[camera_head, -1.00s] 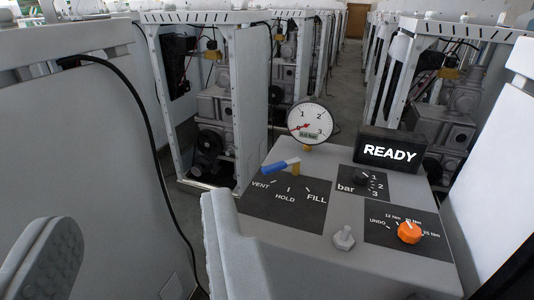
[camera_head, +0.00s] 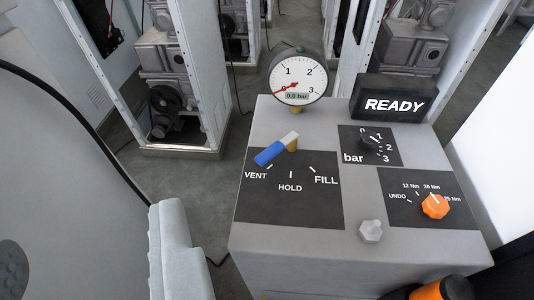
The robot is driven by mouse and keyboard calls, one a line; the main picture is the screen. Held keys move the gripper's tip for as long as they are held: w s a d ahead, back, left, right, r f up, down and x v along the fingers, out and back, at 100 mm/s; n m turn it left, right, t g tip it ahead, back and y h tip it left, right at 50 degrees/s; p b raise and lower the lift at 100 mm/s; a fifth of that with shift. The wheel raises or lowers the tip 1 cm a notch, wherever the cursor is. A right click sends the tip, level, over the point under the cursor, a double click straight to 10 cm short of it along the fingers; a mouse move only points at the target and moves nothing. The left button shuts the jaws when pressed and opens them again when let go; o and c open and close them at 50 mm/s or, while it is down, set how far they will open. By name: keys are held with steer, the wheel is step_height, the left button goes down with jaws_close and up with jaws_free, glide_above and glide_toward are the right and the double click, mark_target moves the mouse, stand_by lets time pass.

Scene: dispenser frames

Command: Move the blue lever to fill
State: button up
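The blue lever (camera_head: 269,153) sits on the top of a grey control box, on a brass-coloured mount. Its blue grip points down-left, toward the VENT mark. The black lever plate (camera_head: 290,212) carries VENT at left, HOLD in the middle and FILL (camera_head: 326,181) at right. My gripper (camera_head: 88,228) is open and empty, at the lower left. One finger shows left of the box, and the other's textured pad is cut off at the left edge. The lever is up and right of both fingers, apart from them. The gauge (camera_head: 298,77) behind it reads 0.0 bar.
A lit READY sign (camera_head: 394,103) stands at the box's back right. A bar selector knob (camera_head: 370,140), an orange torque knob (camera_head: 435,206) and a small grey knob (camera_head: 370,231) are right of the lever. Open machine frames (camera_head: 180,90) stand behind; a black cable runs at left.

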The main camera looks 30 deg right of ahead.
steer(key=w+d+m+g, duration=0.5)
steer(key=w+d+g, duration=0.1)
steer(key=w, duration=0.4)
steer(key=m+g, duration=0.7)
steer(key=g, duration=0.1)
glide_toward(268, 152)
steer(key=shift+y, duration=0.4)
steer(key=f, duration=0.8)
steer(key=shift+w+d, duration=0.1)
steer(key=shift+d, duration=0.25)
jaws_close()
